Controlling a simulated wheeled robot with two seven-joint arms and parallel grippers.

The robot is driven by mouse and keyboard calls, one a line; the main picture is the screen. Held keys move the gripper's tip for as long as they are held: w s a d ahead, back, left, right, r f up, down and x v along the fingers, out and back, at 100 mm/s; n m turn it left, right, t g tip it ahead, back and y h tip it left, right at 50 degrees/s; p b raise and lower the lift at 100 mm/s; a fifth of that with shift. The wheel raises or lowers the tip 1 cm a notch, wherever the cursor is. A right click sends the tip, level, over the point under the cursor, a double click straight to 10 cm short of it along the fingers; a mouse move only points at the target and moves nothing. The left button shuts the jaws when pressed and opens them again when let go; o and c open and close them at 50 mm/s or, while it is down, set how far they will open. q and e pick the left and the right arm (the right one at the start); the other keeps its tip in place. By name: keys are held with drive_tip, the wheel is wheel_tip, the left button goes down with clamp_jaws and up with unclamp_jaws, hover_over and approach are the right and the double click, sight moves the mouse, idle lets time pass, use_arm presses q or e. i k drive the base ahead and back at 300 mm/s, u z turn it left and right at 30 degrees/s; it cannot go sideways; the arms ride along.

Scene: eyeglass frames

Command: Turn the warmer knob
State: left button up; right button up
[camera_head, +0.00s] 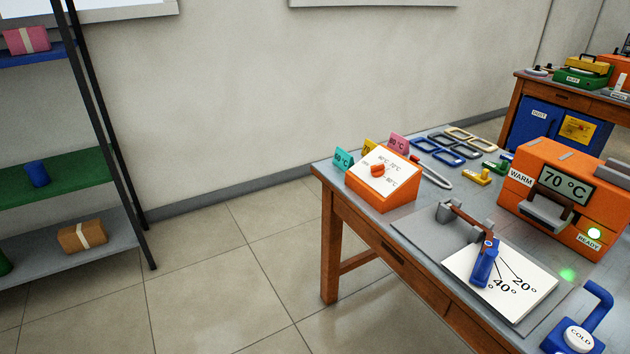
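The warmer (570,193) is an orange box at the right of the table, labelled WARM. Its display (564,184) reads 70 °C, and a green lamp glows above the word READY. The orange knob (378,170) sits on the white sloped dial face of a separate orange box (384,196) near the table's left end. Temperature marks are printed around the knob, too small to read surely. A teal, a yellow and a pink tag stand behind this box. Neither of my grippers shows in the head view.
The table (352,223) also holds eyeglass frames (443,146), a grey plate with a blue lever on an angle card (515,287), and a blue COLD device (578,338). Shelves (55,180) stand at left. The floor between shelves and table is clear.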

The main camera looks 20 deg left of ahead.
sight(377, 171)
drive_tip(key=u, duration=4.3)
drive_tip(key=i, duration=0.3)
drive_tip(key=z, duration=2.9)
drive_tip(key=i, duration=1.7)
drive_tip(key=z, duration=1.45)
drive_tip(key=i, duration=0.85)
drive_tip(key=z, duration=0.9)
